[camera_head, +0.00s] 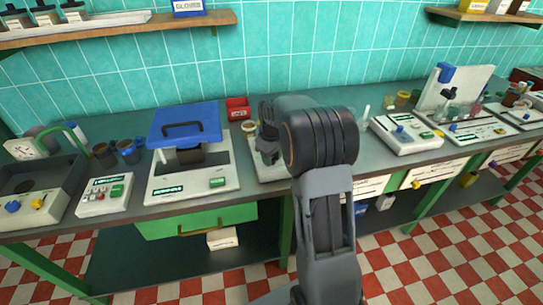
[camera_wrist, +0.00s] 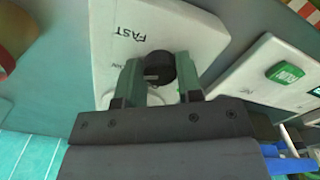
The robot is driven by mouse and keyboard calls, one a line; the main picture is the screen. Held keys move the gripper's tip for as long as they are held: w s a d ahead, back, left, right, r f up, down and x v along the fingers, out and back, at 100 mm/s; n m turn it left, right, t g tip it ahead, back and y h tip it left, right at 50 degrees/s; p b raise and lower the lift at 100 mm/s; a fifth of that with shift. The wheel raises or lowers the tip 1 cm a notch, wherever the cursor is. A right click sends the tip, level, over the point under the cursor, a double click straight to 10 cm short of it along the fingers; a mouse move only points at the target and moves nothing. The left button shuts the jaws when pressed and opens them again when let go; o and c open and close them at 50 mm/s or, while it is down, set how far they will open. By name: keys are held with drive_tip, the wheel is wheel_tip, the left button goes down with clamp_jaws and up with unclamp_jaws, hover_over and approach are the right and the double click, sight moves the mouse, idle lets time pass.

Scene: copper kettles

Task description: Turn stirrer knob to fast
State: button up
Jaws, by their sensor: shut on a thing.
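The stirrer knob (camera_wrist: 158,64) is dark and round, with a pale mark on its face. It sits on a white stirrer unit (camera_wrist: 185,28) printed with the word FAST and a second, smaller label that I cannot read. My gripper (camera_wrist: 157,78) is shut on the knob, one greenish finger on each side. In the head view my gripper (camera_head: 268,150) is over the white unit (camera_head: 268,172) on the bench, and my arm hides most of that unit and the knob. I cannot tell which label the pale mark points to.
A white device with a blue lid (camera_head: 185,122) stands left of the stirrer. A red box (camera_head: 238,108) is behind it. Another white device (camera_head: 408,135) stands to the right. A green drawer (camera_head: 197,221) sits under the bench.

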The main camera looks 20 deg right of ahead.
drive_tip(key=m, duration=0.5)
drive_tip(key=shift+m+p, duration=0.3)
drive_tip(key=shift+p, duration=0.05)
drive_tip(key=shift+m, duration=2.2)
drive_tip(key=o, duration=0.9)
wheel_tip(320, 180, up, 14)
drive_tip(key=shift+f+p, duration=0.1)
drive_tip(key=shift+p, duration=0.25)
drive_tip(key=shift+w, duration=0.1)
drive_tip(key=s+a+f+n+t, duration=0.1)
drive_tip(key=s+a+n, duration=0.1)
drive_tip(key=s, duration=0.5)
drive_tip(key=s+a+f+n+t, duration=0.1)
drive_tip(key=s+a+f+n, duration=0.1)
drive_tip(key=s+a, duration=0.3)
drive_tip(key=s+a+f+n+t, duration=0.1)
drive_tip(key=s+a, duration=0.3)
drive_tip(key=s, duration=0.6)
drive_tip(key=shift+s+f+n+t, duration=0.1)
drive_tip(key=shift+f+n+t, duration=0.3)
drive_tip(key=shift+n, duration=0.3)
